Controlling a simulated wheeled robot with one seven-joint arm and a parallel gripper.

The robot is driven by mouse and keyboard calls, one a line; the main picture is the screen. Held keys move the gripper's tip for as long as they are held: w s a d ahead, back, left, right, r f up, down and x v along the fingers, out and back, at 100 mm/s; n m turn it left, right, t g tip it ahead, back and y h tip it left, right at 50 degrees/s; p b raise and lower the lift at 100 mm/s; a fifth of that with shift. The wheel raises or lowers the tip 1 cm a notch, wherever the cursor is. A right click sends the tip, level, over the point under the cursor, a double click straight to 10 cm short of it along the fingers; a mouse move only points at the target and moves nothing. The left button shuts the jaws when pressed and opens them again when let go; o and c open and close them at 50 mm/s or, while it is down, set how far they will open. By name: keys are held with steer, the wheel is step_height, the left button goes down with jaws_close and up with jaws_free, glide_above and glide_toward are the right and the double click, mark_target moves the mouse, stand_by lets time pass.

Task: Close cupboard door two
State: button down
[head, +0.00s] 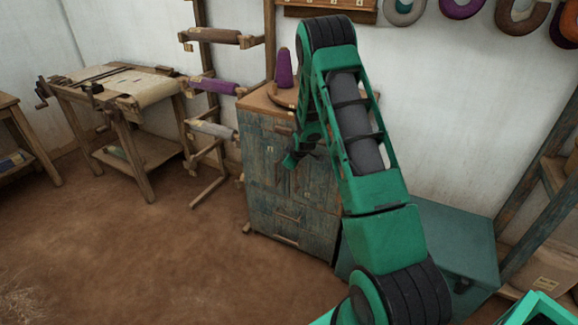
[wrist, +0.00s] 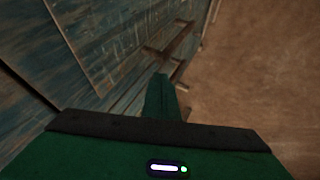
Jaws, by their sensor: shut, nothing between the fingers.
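The worn blue-grey wooden cupboard (head: 268,205) stands against the back wall in the head view, with a brown top. Its front has upper doors and drawer panels below; my arm covers part of it. Small pale labels are too small to read, so I cannot tell which door is two or whether it is fully shut. My gripper (head: 291,160) is in front of the upper part of the cupboard, pointing down and left. In the wrist view my gripper (wrist: 161,95) is shut and empty, close to the cupboard front (wrist: 75,45), where dark handles stick out.
A purple yarn cone (head: 285,70) stands on the cupboard top. A rack with rolls (head: 212,86) is left of the cupboard, and a loom table (head: 130,90) further left. A green-grey chest (head: 455,235) is at right. The brown floor (head: 150,245) in front is clear.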

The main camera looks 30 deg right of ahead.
steer(key=s+a+r+m+g, duration=0.1)
steer(key=s+a+r, duration=0.1)
steer(key=s+r, duration=0.6)
steer(key=s+a+r+m+g, duration=0.1)
steer(key=s+a+r+m, duration=0.15)
steer(key=s+r, duration=0.6)
steer(key=s+a+r+m+g, duration=0.1)
steer(key=s+a+r+m, duration=0.1)
steer(key=s, duration=1)
steer(key=s+a+r+m+g+y, duration=0.1)
steer(key=s+a+r+m+g, duration=0.1)
steer(key=s, duration=1)
steer(key=s+a+r+m+g+y, duration=0.1)
steer(key=s+r+m, duration=0.4)
steer(key=s, duration=0.7)
steer(key=a+r+g, duration=0.1)
steer(key=a, duration=0.1)
steer(key=shift+a+r, duration=0.2)
steer(key=shift+a, duration=0.1)
steer(key=shift+s, duration=0.1)
steer(key=shift+w+f, duration=0.25)
steer(key=shift+w, duration=0.4)
